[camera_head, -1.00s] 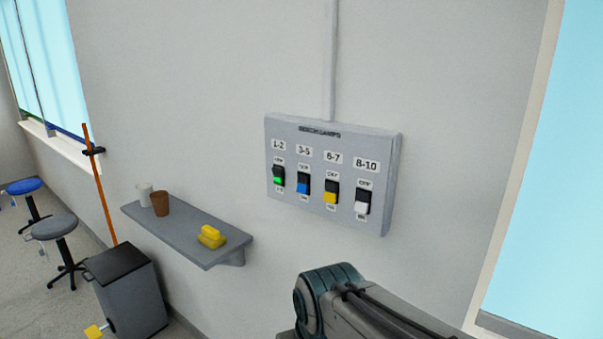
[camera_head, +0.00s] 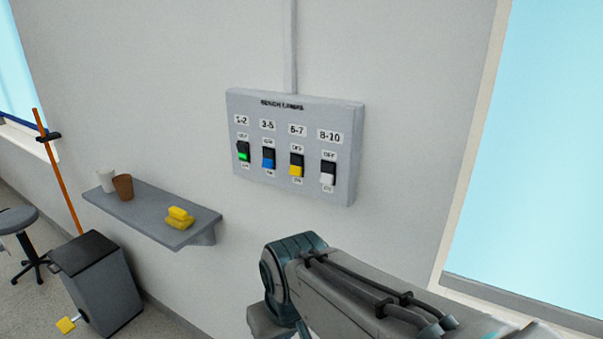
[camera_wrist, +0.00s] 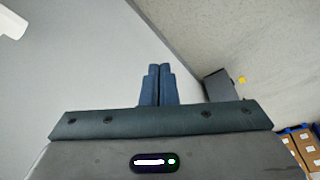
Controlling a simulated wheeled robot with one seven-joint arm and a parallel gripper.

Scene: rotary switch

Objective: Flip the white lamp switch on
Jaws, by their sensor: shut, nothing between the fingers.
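The white switch (camera_head: 328,173) is the rightmost rocker on a grey wall panel (camera_head: 345,118), under the label 8-10. Its black part is above and its white part below. Green (camera_head: 243,152), blue (camera_head: 268,158) and yellow (camera_head: 296,165) switches sit to its left. My arm rises at the bottom of the head view, below the panel; the gripper's fingers do not show there. In the wrist view my gripper (camera_wrist: 160,68) is shut and empty, with blue-grey fingers side by side. The panel is not in the wrist view.
A grey shelf (camera_head: 130,214) left of the panel holds two cups (camera_head: 123,187) and yellow sponges (camera_head: 180,217). A dark bin (camera_head: 98,272) stands below it. A window (camera_head: 530,150) is at the right.

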